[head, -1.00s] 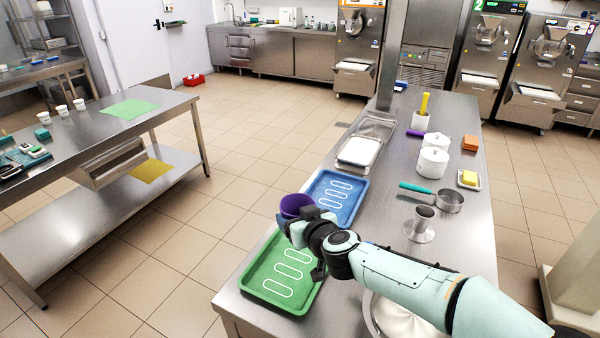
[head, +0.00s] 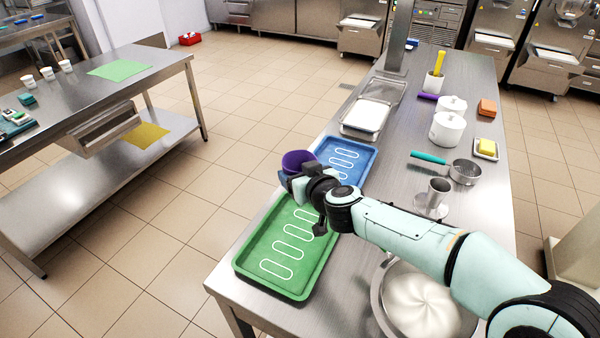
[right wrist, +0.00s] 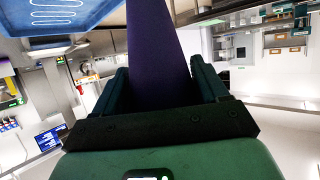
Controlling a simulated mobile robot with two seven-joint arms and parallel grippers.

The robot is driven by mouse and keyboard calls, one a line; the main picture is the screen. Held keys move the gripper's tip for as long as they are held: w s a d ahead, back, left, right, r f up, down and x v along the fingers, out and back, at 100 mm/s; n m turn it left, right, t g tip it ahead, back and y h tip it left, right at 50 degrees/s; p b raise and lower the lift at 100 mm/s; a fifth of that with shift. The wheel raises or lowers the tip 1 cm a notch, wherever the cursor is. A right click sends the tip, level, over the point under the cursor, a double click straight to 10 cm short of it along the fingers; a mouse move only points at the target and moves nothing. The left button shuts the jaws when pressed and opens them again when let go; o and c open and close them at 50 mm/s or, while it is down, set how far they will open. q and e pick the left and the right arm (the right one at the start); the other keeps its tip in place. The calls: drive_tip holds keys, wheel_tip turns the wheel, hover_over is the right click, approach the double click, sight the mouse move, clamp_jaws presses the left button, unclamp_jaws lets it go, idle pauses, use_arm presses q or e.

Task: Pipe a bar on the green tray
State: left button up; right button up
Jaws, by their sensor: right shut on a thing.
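The green tray (head: 286,284) lies on the near left end of the steel table, with several white bar outlines in a column. My right gripper (head: 297,178) is shut on a purple piping bag (head: 298,160), above the far end of the green tray near the blue tray. In the right wrist view the purple bag (right wrist: 155,45) stands between the two fingers. The bag's tip is hidden in both views. My left gripper is not in view.
The blue tray (head: 368,157) with white outlines lies just beyond the green one. A steel bowl of white cream (head: 420,300) stands right of the green tray, under my right arm. A metal cup (head: 438,190), a sieve (head: 465,172) and white pots (head: 446,128) stand farther right.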

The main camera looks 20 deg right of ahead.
drive_tip(key=shift+f, duration=0.3)
drive_tip(key=shift+r, duration=0.1)
drive_tip(key=shift+o, duration=0.6)
drive_tip(key=shift+c, duration=0.6)
drive_tip(key=shift+s+f+b, duration=0.1)
drive_tip(key=shift+f+b, duration=0.75)
drive_tip(key=shift+f, duration=0.05)
drive_tip(key=shift+s, duration=0.1)
drive_tip(key=shift+s+d, duration=0.75)
drive_tip(key=shift+s, duration=0.05)
drive_tip(key=shift+s+d, duration=0.1)
